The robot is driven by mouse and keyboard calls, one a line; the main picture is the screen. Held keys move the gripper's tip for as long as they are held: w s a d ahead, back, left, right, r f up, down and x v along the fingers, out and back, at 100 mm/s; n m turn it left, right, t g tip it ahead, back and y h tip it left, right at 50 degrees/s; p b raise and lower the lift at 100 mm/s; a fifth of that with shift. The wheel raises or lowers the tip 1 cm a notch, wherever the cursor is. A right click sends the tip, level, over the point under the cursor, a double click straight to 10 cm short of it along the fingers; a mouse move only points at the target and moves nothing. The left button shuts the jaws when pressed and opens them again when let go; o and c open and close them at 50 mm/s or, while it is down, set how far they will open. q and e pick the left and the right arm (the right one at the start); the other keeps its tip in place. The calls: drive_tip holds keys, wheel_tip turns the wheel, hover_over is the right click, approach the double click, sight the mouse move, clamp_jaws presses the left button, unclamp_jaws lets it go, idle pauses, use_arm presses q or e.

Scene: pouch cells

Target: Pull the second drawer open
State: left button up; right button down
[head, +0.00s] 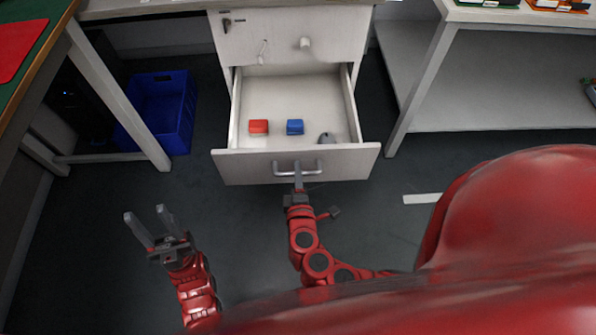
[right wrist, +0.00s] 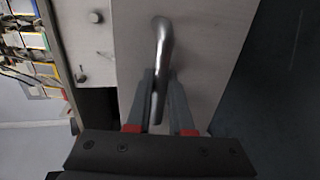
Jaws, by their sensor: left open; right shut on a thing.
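The white drawer (head: 232,167) is pulled well out of the white cabinet (head: 285,30), so its inside shows. It has a metal bar handle (head: 312,172) on its front. My right gripper (head: 298,178) is shut on this handle; in the right wrist view the two fingers (right wrist: 160,98) stand on either side of the metal handle (right wrist: 161,45). My left gripper (head: 147,222) is open and empty over the floor, to the left of and nearer than the drawer.
A blue crate (head: 180,110) stands on the floor at left. A table leg (head: 115,100) and a shelf unit (head: 425,80) flank the cabinet.

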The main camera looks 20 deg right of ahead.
drive_tip(key=c, duration=0.8)
unclamp_jaws()
drive_tip(key=p+v, duration=0.2)
drive_tip(key=v, duration=1.5)
drive_tip(key=shift+a+p, duration=0.15)
drive_tip(key=shift+p, duration=0.25)
drive_tip(key=shift+s, duration=0.15)
